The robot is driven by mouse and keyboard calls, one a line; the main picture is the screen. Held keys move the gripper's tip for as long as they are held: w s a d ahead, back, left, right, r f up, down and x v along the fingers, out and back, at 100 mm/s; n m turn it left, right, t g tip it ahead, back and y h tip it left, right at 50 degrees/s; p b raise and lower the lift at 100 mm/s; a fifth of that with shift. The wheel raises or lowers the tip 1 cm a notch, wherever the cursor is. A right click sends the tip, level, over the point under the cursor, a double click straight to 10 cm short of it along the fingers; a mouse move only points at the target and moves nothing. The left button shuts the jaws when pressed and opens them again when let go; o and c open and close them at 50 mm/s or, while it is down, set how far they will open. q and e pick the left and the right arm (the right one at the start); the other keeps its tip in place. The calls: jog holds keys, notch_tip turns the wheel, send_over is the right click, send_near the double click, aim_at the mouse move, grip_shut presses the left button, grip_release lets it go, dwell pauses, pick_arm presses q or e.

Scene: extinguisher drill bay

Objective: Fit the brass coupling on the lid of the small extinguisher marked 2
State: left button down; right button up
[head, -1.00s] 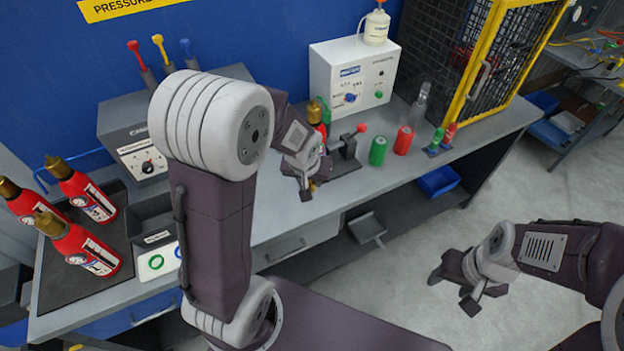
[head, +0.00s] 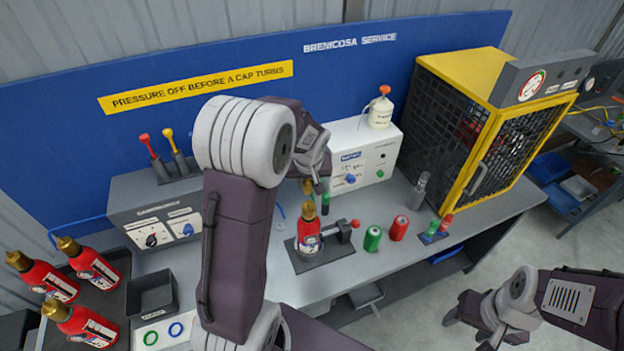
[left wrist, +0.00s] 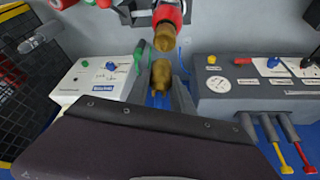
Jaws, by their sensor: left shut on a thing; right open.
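A small red extinguisher (head: 309,238) with a brass top (head: 308,211) stands upright in a dark clamp stand (head: 330,260) on the bench. I cannot read its mark. My left gripper (head: 310,183) is shut on the brass coupling (head: 308,188), held just above and apart from the extinguisher's top. In the left wrist view the coupling (left wrist: 160,76) sits between the fingers, with the extinguisher's brass top (left wrist: 165,38) beyond it. My left arm hides part of the bench. My right gripper (head: 488,341) is open and empty at the lower right, away from the bench.
A white control box (head: 362,158) and a yellow-framed cage (head: 490,150) stand behind. An empty dark tray (head: 152,294) lies left.

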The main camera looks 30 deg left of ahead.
aim_at(309, 192)
pick_arm(q)
jog(key=shift+s+d+r, duration=0.1)
jog(key=shift+s+r, duration=0.05)
jog(key=shift+s, duration=0.75)
jog(key=shift+w+f+b, duration=0.8)
jog(key=shift+w+f, duration=0.4)
jog(key=shift+f, duration=0.05)
jog(key=shift+w+f, duration=0.1)
jog(key=shift+f, duration=0.25)
jog(key=shift+s+f+b, duration=0.45)
jog(key=shift+s+b, duration=0.25)
jog(key=shift+b, duration=0.1)
jog(key=shift+f, duration=0.2)
jog(key=shift+w+f+b, duration=0.25)
jog(key=shift+f+b, duration=0.35)
jog(key=shift+f, duration=0.1)
jog(key=shift+w+f+b, duration=0.15)
jog(key=shift+f+b, duration=0.2)
jog(key=shift+b, duration=0.05)
jog(key=shift+s+r, duration=0.15)
jog(key=shift+s, duration=0.1)
jog(key=c, duration=1)
grip_release()
jog(key=shift+w, duration=0.15)
jog(key=shift+c, duration=0.2)
pick_arm(e)
notch_tip(309, 192, down, 5)
jog(key=shift+d+f, duration=0.1)
jog(key=shift+f, duration=0.1)
